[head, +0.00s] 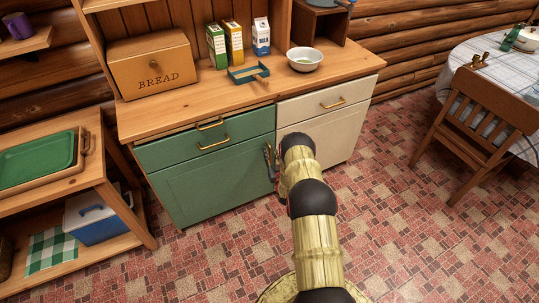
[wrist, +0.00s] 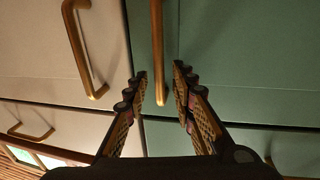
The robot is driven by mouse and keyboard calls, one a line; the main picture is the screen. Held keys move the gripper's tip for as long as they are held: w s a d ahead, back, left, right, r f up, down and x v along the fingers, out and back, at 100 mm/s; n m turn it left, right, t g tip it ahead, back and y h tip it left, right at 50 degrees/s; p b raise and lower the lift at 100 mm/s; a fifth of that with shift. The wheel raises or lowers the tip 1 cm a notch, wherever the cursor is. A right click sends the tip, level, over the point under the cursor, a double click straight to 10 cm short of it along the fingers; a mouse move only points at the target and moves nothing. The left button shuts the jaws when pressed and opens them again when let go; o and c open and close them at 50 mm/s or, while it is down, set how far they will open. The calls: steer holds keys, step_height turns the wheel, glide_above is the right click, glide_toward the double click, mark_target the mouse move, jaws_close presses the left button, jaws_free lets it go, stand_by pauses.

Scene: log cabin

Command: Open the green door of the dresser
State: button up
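The green door (head: 212,184) of the dresser is at the lower left of the dresser front in the head view and looks closed. In the wrist view the green door (wrist: 250,60) fills the right side. Its brass handle (wrist: 158,50) runs vertically, with its end between my fingertips. My gripper (wrist: 160,75) is open, with one finger on each side of the handle and small gaps visible. In the head view my gripper (head: 270,160) is at the door's right edge, where my arm hides most of the handle.
A green drawer (head: 180,151) with brass pulls is above the door. A cream door (head: 335,137) and cream drawer (head: 310,107) adjoin on the right. A wooden shelf unit (head: 120,205) stands close on the left. A chair (head: 480,130) is at the right. Tiled floor (head: 420,230) is clear in front.

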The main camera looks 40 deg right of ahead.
steer(key=shift+w+d, duration=0.2)
steer(key=shift+w, duration=0.3)
jaws_close()
stand_by(0.7)
